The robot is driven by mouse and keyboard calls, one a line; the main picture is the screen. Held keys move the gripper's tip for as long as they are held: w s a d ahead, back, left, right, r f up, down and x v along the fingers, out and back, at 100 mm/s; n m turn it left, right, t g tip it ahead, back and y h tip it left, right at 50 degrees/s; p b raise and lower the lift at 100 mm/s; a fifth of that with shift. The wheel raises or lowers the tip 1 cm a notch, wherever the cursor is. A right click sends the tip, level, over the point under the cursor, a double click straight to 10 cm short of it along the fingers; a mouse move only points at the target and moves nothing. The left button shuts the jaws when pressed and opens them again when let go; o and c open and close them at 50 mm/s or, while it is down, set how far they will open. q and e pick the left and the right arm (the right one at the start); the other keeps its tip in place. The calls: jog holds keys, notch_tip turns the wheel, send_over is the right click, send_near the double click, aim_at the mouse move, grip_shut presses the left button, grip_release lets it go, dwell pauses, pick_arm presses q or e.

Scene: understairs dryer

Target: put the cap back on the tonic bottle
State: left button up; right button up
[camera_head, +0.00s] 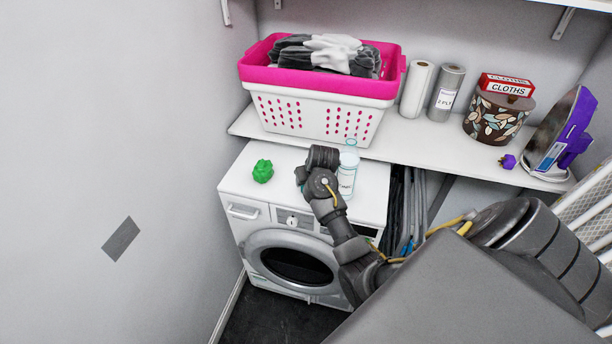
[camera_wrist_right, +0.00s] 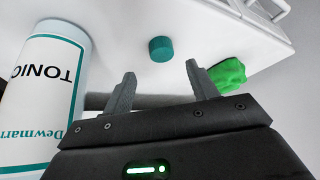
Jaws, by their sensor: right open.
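The tonic bottle (camera_head: 348,172) stands upright on the white top of the dryer, just right of my right gripper in the head view. In the right wrist view its white label with teal print (camera_wrist_right: 42,95) fills the left side. The small teal cap (camera_wrist_right: 161,49) lies on the white top, just beyond and between my right fingertips, apart from them. My right gripper (camera_wrist_right: 160,68) is open and empty, low over the dryer top. My left gripper is in neither view.
A crumpled green object (camera_head: 262,171) sits on the dryer (camera_head: 240,180), left of my gripper. A shelf (camera_head: 420,145) behind holds a pink and white laundry basket (camera_head: 310,112), rolls, a patterned pot (camera_head: 497,115) and a purple iron (camera_head: 575,135).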

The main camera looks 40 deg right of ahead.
jog(key=shift+a+x, duration=0.15)
jog(key=shift+x, duration=1.15)
jog(key=shift+a+x, duration=0.15)
jog(key=shift+x, duration=1.15)
jog(key=shift+f, duration=0.1)
jog(key=shift+s, duration=0.1)
jog(key=c, duration=1.1)
